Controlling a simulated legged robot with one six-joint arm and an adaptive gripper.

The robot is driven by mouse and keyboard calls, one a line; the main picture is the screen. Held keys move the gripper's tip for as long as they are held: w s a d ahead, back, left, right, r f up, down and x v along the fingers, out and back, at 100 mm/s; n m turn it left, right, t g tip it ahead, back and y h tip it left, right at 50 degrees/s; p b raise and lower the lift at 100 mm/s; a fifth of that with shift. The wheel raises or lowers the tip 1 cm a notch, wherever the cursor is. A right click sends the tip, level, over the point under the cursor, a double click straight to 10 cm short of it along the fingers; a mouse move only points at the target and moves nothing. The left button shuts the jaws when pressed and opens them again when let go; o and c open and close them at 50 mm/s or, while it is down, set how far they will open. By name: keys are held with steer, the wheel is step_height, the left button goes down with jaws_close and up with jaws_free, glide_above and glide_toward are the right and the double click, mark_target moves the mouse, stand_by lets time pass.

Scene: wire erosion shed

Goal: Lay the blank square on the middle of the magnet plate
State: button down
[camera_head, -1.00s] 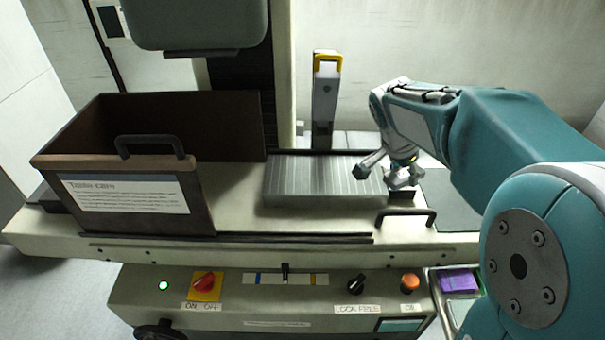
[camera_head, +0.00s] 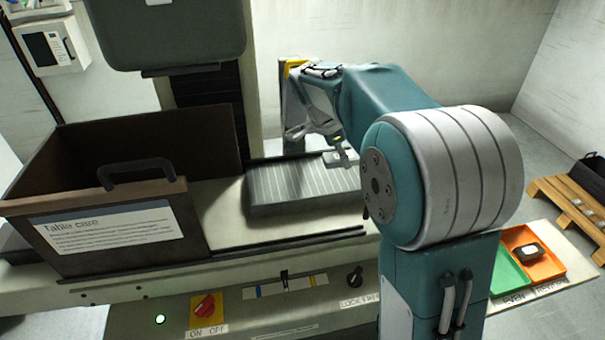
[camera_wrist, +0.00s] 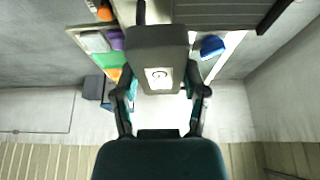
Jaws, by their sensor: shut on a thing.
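The magnet plate (camera_head: 290,186) is a grey, striped block on the machine table. Part of it shows at the top of the wrist view (camera_wrist: 225,12). My gripper (camera_head: 340,156) is raised near the plate's right end, partly behind my arm. In the wrist view my gripper (camera_wrist: 160,92) is shut on the blank (camera_wrist: 158,45), a dark grey block with a pale marked patch on its near face. The blank looks apart from the plate, but its height above it is hard to tell. In the head view the blank is hard to make out.
A brown open box (camera_head: 100,222) labelled "Table care" stands left of the plate. The machine head (camera_head: 165,35) hangs above and behind. The control panel (camera_head: 250,310) runs along the front. Green (camera_head: 508,270) and orange (camera_head: 548,262) trays and a wooden pallet (camera_head: 570,205) lie right.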

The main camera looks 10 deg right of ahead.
mark_target(307, 176)
steer(key=w+a+f, duration=0.2)
steer(key=w, duration=0.1)
steer(key=w+a+f, duration=0.2)
steer(key=w, duration=0.1)
steer(key=w+a+f, duration=0.2)
steer(key=f, duration=0.1)
steer(key=shift+w, duration=0.4)
steer(key=shift+w+f, duration=0.55)
steer(key=shift+f, duration=0.2)
steer(key=shift+w+a+f, duration=0.1)
steer(key=shift+a+f, duration=0.05)
steer(key=shift+f, duration=0.7)
steer(key=shift+a+f, duration=0.1)
steer(key=shift+f, duration=0.75)
steer(key=shift+f, duration=0.1)
steer(key=shift+c, duration=0.6)
jaws_free()
steer(key=shift+d, duration=0.1)
